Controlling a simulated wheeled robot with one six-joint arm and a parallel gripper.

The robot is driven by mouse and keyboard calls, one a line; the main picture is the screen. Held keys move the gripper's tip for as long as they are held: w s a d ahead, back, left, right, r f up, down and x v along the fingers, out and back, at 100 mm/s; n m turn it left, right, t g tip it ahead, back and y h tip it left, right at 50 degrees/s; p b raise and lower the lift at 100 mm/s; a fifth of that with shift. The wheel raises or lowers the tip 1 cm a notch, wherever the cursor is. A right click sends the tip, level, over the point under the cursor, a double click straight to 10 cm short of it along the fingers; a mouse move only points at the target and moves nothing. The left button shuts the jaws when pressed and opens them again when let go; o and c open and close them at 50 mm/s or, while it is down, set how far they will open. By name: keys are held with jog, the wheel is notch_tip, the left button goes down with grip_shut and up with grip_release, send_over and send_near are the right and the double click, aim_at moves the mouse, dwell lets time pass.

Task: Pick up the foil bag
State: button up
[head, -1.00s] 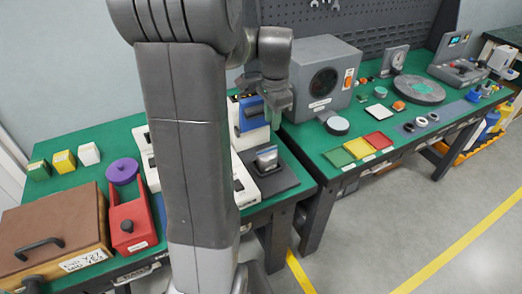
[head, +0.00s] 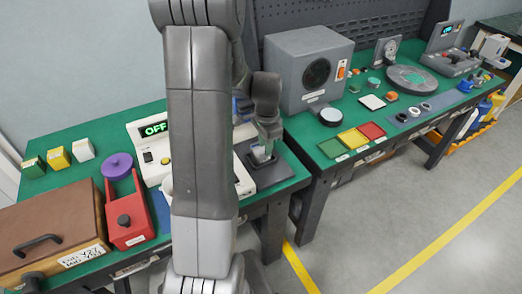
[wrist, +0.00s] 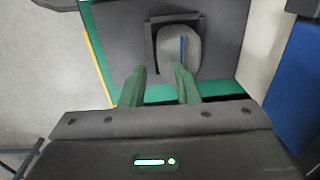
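The foil bag (wrist: 194,50) is a silvery-grey pouch with a blue line on it. It stands in a dark square holder (wrist: 153,42) on a dark grey plate (wrist: 120,38). In the head view the bag (head: 259,156) is partly hidden behind my gripper (head: 266,142). In the wrist view my gripper (wrist: 160,70) is open, with its two green fingers apart and nothing between them. The bag lies beyond the fingertips and to the right. The right fingertip overlaps the bag's lower edge in the picture; I cannot tell whether it touches.
A white device with an "OFF" display (head: 154,129) and a red box (head: 127,215) stand left of my arm. A blue thing (wrist: 300,85) is close at right in the wrist view. A grey machine (head: 306,75) and coloured trays (head: 353,139) are on the right bench.

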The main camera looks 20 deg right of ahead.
grip_shut()
